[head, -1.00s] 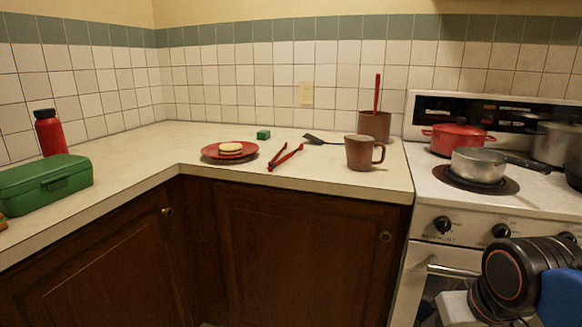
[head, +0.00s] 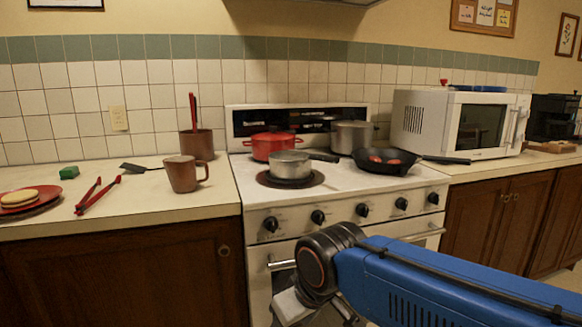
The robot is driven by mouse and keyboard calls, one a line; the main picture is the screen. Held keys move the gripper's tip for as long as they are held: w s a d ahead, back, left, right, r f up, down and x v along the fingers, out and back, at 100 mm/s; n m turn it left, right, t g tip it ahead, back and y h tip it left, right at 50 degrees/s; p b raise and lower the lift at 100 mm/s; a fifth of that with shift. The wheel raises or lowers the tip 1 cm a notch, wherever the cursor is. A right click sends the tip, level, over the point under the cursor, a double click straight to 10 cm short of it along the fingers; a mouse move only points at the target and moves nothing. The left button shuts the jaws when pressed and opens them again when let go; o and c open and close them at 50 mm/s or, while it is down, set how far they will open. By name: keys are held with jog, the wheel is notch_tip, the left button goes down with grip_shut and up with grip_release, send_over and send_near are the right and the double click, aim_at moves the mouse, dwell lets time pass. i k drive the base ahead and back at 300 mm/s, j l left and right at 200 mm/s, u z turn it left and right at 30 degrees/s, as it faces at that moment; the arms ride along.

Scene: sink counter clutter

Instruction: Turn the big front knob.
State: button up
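The stove (head: 340,183) is white, with a row of several black round knobs along its front panel. The leftmost knob (head: 270,223) is beside a second knob (head: 318,216); farther right are a middle knob (head: 362,210), another knob (head: 401,203) and the rightmost knob (head: 433,198). From here I cannot tell that one is clearly bigger. My blue arm reaches in from the lower right, and its dark joint is in front of the oven door, below the knobs. My gripper's fingers do not show.
A grey saucepan (head: 288,164), a red pot (head: 272,147), a steel pot (head: 352,136) and a black skillet (head: 386,161) stand on the stove. A brown mug (head: 183,175) is on the left counter (head: 140,215). A microwave (head: 455,123) stands at right. The oven handle (head: 425,231) sticks out.

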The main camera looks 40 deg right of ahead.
aim_at(271, 224)
jog(key=k+l+z, duration=0.35)
jog(key=l, duration=0.3)
jog(key=k+l+z, duration=0.2)
jog(key=l, duration=0.15)
